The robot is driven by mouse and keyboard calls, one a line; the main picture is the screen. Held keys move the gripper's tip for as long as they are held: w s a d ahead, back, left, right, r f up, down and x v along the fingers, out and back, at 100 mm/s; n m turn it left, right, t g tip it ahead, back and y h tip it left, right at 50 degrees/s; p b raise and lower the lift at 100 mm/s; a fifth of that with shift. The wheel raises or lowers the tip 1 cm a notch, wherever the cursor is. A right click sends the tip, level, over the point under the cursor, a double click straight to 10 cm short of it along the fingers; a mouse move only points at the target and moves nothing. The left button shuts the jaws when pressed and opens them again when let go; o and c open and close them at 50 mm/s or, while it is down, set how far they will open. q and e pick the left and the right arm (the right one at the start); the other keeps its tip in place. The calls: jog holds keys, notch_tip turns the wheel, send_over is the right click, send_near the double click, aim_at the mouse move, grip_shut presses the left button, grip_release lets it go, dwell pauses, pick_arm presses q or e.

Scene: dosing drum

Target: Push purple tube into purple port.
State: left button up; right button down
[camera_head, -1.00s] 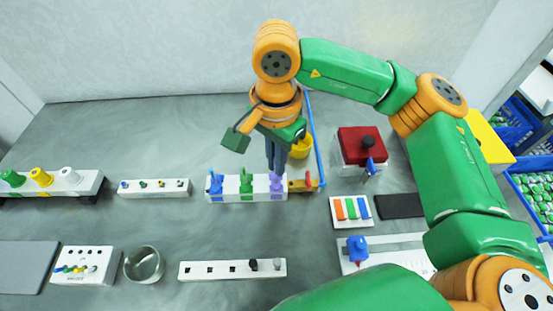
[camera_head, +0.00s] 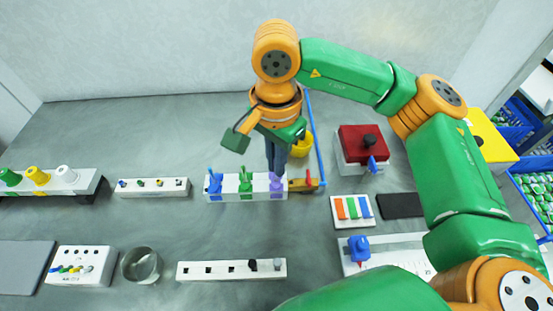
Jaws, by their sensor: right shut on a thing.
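A white block (camera_head: 227,197) near the middle of the table carries a blue piece (camera_head: 215,184), a green piece (camera_head: 245,185) and, at its right end, the purple tube (camera_head: 276,187). My right gripper (camera_head: 276,172) points straight down over the right end of the block and is shut on the top of the purple tube. The tube stands upright at the purple position. The purple port itself is hidden under the tube, and I cannot tell how deep the tube sits. My left gripper is not in view.
A wooden block with a red piece (camera_head: 310,180) sits right beside the white block. A red-topped box (camera_head: 363,143) is further right.

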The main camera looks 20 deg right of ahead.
jog(key=shift+f+b, duration=0.95)
jog(key=shift+f, duration=0.05)
jog(key=c, duration=0.9)
grip_release()
notch_tip(320, 180, up, 7)
jog(key=shift+r, duration=0.15)
